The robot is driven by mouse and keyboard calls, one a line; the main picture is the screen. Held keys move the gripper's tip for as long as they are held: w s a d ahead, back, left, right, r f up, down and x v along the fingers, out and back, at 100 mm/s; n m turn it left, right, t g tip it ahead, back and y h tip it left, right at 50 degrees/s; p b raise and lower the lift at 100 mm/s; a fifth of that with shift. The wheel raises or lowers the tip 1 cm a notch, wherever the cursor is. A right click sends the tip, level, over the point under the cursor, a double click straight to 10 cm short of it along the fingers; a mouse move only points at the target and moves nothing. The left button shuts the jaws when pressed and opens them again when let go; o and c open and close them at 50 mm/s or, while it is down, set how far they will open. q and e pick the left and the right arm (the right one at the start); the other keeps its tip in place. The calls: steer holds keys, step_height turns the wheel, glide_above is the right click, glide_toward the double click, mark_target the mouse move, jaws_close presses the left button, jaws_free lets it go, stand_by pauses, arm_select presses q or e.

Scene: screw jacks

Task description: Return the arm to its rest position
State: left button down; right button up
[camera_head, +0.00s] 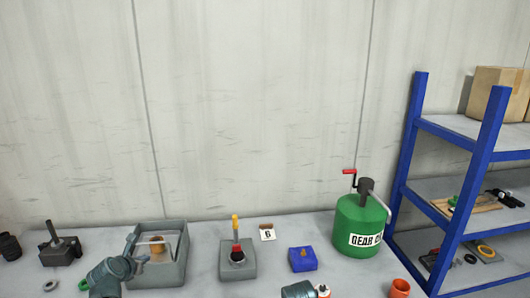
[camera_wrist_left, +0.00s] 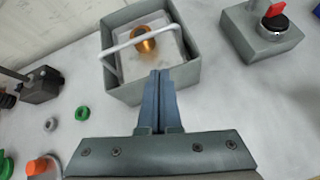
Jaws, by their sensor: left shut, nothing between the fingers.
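My left gripper (camera_head: 140,260) comes in from the lower left in the head view, at the front left of a grey open-topped box (camera_head: 176,270). In the left wrist view the left gripper (camera_wrist_left: 157,75) has its fingers together with nothing between them. The fingertips overlap the near wall of the grey box (camera_wrist_left: 190,75) in that view; I cannot tell whether they touch it. The box holds a copper-coloured round part (camera_wrist_left: 146,45), and a white bar handle (camera_wrist_left: 125,45) crosses it. My right gripper is not clearly seen.
A dark jack-like device (camera_head: 60,249) and small rings stand left. A blue-framed shelf (camera_head: 410,150) bounds the right side.

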arm_select(q)
steer(key=s+d+f+m+g+h, duration=0.1)
steer(key=s+d+f+m+g, duration=0.1)
steer(key=d+m, duration=0.6)
steer(key=s+d+f+m+g+h, duration=0.1)
steer(key=d+f+m+g, duration=0.15)
steer(key=d+m, duration=0.45)
steer(key=s+d+f+m+g+h, duration=0.15)
steer(key=d+m, duration=0.35)
steer(key=d, duration=0.6)
steer(key=s+d+f+m+g+y, duration=0.3)
steer(key=s+d+m+g, duration=0.2)
steer(key=s+d+m, duration=0.7)
steer(key=s+m, duration=0.3)
steer(key=m, duration=0.4)
steer(key=shift+d, duration=0.2)
